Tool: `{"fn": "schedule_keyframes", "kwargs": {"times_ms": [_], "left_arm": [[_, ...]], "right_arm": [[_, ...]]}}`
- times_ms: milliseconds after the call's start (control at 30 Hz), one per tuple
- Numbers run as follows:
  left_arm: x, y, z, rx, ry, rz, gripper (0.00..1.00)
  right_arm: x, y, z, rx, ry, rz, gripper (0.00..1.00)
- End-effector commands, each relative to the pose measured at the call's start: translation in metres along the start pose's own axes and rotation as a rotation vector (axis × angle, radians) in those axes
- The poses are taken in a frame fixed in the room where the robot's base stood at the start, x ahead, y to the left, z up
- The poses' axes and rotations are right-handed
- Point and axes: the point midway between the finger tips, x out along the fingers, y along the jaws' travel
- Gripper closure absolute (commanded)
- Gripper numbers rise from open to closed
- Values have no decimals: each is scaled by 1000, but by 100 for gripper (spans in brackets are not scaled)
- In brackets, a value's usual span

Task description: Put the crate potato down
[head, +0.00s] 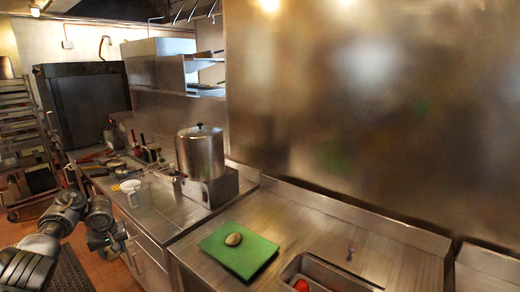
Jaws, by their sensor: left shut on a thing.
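My left gripper (118,244) is at the lower left, in front of the counter's front edge and above the floor. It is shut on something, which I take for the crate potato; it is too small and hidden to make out. Another brownish potato (233,239) lies on a green cutting board (258,262) on the steel counter. The gripper is well to the left of that board and apart from it. No crate shows. My right gripper is not in view.
A large lidded steel pot (200,155) stands on the left counter. A white cup (131,189) and several utensils lie left of it. Bare counter (310,225) lies right of the board.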

Motion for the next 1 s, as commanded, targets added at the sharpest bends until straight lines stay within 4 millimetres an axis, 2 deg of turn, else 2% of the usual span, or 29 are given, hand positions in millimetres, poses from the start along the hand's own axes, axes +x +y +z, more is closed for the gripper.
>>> {"fn": "schedule_keyframes", "kwargs": {"times_ms": [100,367,533,700,900,1000], "left_arm": [[-4,21,14,50,4,8,79],[-14,52,46,115,8,27,79],[-24,72,80,161,3,42,79],[-36,84,111,188,1,49,79],[-48,92,137,205,2,53,79],[-67,113,143,284,4,80,79]], "right_arm": [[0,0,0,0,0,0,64],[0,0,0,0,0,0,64],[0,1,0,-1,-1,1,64],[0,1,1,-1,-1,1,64],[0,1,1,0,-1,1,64],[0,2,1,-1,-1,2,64]]}}
